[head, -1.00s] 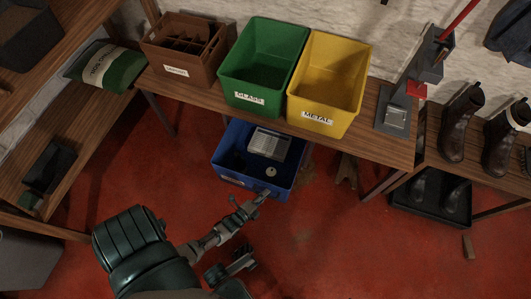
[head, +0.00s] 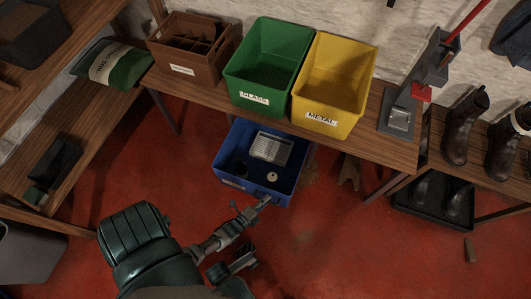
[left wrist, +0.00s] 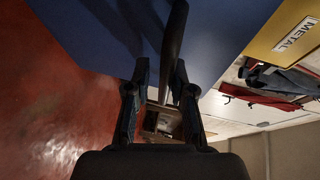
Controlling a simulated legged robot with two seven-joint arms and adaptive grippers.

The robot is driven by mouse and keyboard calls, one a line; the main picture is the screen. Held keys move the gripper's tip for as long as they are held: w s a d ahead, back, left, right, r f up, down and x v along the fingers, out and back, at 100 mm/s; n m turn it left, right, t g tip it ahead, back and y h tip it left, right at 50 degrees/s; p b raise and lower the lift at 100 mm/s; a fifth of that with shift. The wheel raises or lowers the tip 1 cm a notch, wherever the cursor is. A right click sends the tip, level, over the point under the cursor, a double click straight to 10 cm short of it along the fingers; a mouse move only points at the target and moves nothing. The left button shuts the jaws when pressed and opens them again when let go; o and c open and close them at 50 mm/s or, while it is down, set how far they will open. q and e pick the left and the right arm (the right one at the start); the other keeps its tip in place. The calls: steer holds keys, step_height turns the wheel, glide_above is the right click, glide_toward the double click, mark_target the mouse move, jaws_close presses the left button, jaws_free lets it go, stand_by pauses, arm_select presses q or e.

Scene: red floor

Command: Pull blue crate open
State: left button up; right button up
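The blue crate (head: 228,183) stands on the red floor under the table and sticks out past its front edge. It also fills the top of the left wrist view (left wrist: 80,35). My left gripper (head: 262,201) is at the crate's front rim. In the left wrist view a dark curved bar (left wrist: 174,38) passes between its two fingers (left wrist: 161,66). The bar is close to the right finger, with a gap beside the left one. Contact is unclear. Another grey, gripper-like part of mine (head: 232,265) shows at the bottom; its jaws cannot be made out.
A brown crate (head: 177,67), green GLASS crate (head: 255,98) and yellow METAL crate (head: 318,122) stand on the wooden table (head: 385,150). Boots (head: 465,128) are on the right shelf. A shelf with a green bag (head: 115,70) is at left. The right floor is mostly clear.

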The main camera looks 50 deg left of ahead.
arm_select(q)
steer(key=shift+r, duration=0.1)
steer(key=v, duration=0.7)
steer(key=shift+s, duration=0.2)
stand_by(0.3)
